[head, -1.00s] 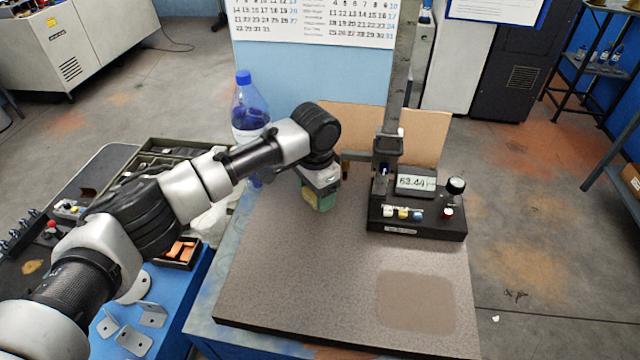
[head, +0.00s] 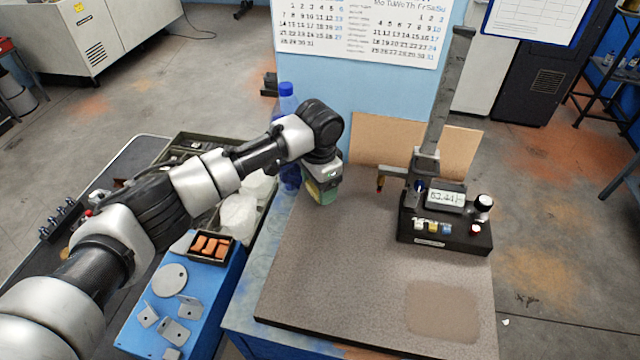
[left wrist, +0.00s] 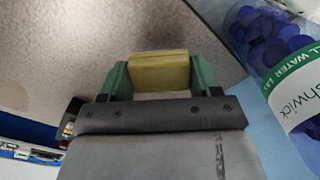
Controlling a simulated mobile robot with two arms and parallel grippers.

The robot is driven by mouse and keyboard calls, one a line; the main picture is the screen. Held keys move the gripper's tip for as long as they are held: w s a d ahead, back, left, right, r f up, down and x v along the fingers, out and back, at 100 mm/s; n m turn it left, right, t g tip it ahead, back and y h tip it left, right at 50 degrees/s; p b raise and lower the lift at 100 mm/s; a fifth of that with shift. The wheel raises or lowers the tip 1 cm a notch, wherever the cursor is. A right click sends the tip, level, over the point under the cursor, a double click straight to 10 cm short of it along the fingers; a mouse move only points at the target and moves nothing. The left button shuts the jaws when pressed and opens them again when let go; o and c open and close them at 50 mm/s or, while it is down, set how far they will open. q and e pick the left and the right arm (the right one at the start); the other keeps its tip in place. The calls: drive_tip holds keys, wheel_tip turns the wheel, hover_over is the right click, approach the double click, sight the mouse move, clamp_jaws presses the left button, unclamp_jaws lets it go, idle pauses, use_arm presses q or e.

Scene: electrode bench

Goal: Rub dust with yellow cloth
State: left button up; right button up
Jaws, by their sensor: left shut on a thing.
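My left gripper (head: 322,196) hangs over the back left part of the speckled slab (head: 340,260), pointing down. In the left wrist view its green fingers (left wrist: 160,76) are shut on the yellow cloth (left wrist: 159,71), which looks like a folded, block-shaped pad. The cloth is mostly hidden by the fingers in the head view. I cannot tell whether it touches the slab. A brownish dust patch (head: 442,311) lies at the slab's front right, well apart from the gripper. My right gripper is not in view.
A black measuring stand (head: 445,232) with a tall column and display stands on the slab's back right. A blue-capped bottle (head: 287,130) stands close behind my gripper, also in the left wrist view (left wrist: 268,40). A blue surface with metal parts (head: 178,332) is at left. The slab's middle is clear.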

use_arm(q)
wheel_tip(320, 180, up, 2)
drive_tip(key=shift+d+r+p, duration=0.1)
drive_tip(key=shift+d+p, duration=0.05)
drive_tip(key=shift+p, duration=0.55)
drive_tip(key=shift+r+p, duration=0.3)
drive_tip(key=shift+p, duration=0.05)
drive_tip(key=shift+a+r, duration=0.2)
drive_tip(key=shift+w+r, duration=0.1)
drive_tip(key=shift+r, duration=0.5)
drive_tip(key=shift+s+d+r, duration=0.1)
drive_tip(key=shift+s+r, duration=0.1)
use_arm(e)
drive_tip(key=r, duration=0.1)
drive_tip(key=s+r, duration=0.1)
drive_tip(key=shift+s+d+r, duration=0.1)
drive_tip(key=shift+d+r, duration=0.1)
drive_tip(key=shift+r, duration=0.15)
use_arm(q)
drive_tip(key=shift+w+f, duration=0.1)
drive_tip(key=shift+w, duration=0.05)
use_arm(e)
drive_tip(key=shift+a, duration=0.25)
